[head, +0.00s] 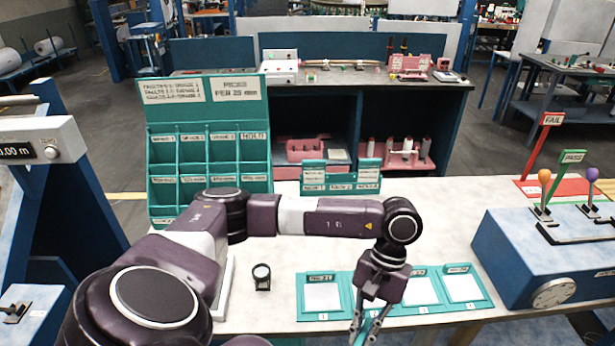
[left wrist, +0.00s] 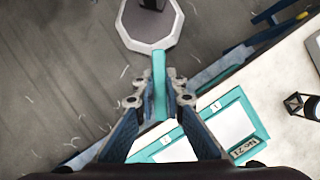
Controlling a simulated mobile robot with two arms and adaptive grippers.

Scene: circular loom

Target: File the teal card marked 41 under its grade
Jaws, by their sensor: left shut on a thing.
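My left gripper (head: 368,328) hangs over the front edge of the white table in the head view. In the left wrist view my left gripper (left wrist: 160,100) is shut on a thin teal card (left wrist: 159,84), seen edge-on. No marking on it is readable. A teal rack (head: 208,137) with two rows of open compartments stands at the back left of the table, well apart from the gripper. Its upper labels appear to read grade 1, 2, 3 and hold. Its lower labels are too small to read surely. My right gripper is not in view.
Several teal trays with white sheets, such as the leftmost tray (head: 324,296), line the table front. A small black loupe (head: 261,277) stands left of them. A small teal holder (head: 328,180) is behind. A blue lever box (head: 545,255) is at right. My arm crosses the table.

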